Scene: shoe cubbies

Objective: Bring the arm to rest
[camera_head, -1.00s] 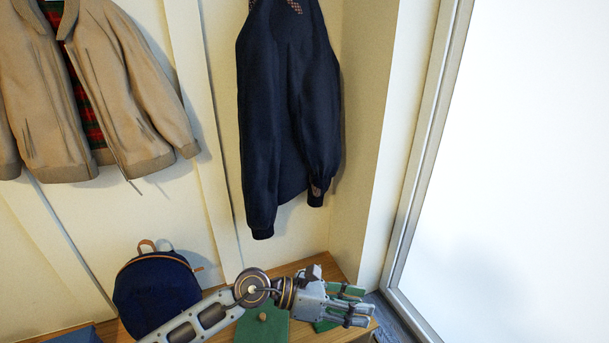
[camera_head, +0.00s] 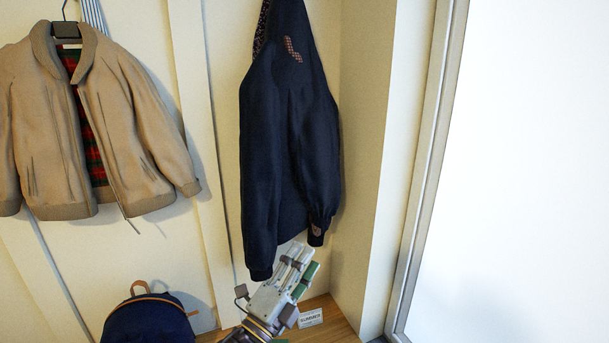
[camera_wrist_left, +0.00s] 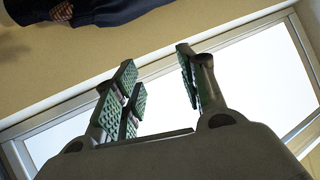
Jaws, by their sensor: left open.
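My left gripper (camera_head: 302,262) points up and to the right in front of the lower part of the dark navy jacket in the head view. In the left wrist view its green-padded fingers (camera_wrist_left: 160,88) stand wide apart with nothing between them. Its forearm comes in from the bottom edge of the head view. My right gripper is not in view.
A navy jacket (camera_head: 285,140) and a tan jacket (camera_head: 125,130) hang on the wall. A navy backpack (camera_head: 148,322) stands on the wooden bench (camera_head: 335,325), near a small white label card (camera_head: 311,318). A bright window (camera_head: 520,170) is at the right.

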